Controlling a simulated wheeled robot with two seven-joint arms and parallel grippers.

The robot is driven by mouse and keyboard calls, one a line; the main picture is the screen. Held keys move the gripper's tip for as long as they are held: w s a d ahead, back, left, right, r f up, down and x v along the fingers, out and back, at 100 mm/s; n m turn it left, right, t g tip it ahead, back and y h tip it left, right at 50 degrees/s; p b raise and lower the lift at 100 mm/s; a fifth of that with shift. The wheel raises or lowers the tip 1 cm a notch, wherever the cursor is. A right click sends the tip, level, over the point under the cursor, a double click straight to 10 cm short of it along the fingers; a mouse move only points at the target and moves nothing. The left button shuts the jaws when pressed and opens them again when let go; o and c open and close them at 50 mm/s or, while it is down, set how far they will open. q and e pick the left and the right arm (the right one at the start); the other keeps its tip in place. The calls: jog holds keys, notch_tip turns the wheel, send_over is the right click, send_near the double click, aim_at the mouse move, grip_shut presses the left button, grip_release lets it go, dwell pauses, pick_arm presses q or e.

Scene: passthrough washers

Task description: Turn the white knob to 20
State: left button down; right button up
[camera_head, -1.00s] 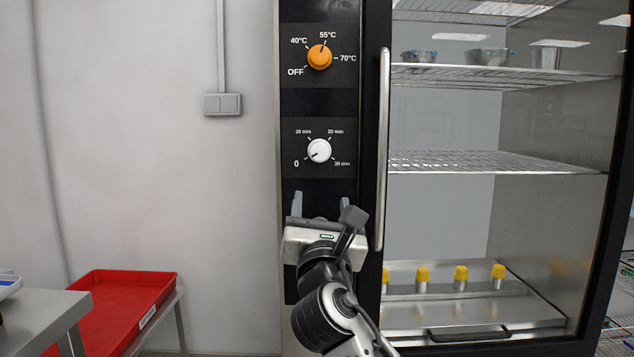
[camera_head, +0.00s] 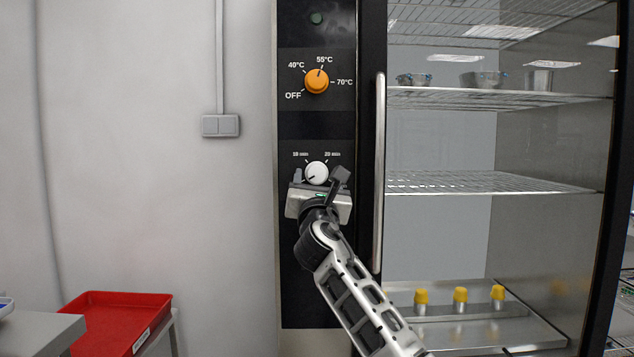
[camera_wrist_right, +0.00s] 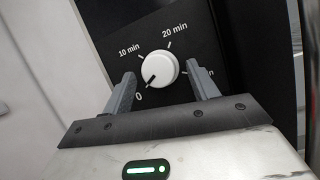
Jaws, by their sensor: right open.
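The white knob (camera_head: 316,173) is on the black control panel, below the orange knob. In the right wrist view the white knob (camera_wrist_right: 160,69) has its dark pointer line toward the 0 mark, with 10 min and 20 min printed above it. My right gripper (camera_head: 318,176) is at the panel just below and in front of the knob. In the wrist view its open fingers (camera_wrist_right: 163,85) stand on either side of the knob's lower part, with gaps to it. The 30 min label is partly hidden by a finger. My left gripper is not in view.
The orange knob (camera_head: 317,81) sits above, pointing near 55°C. A vertical door handle (camera_head: 379,170) runs close to the right of the gripper. A glass-fronted cabinet with shelves (camera_head: 490,184) is at right. A red tray (camera_head: 115,318) is at lower left.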

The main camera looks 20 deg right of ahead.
jog(key=shift+w, duration=0.15)
jog(key=shift+c, duration=0.3)
jog(key=c, duration=0.9)
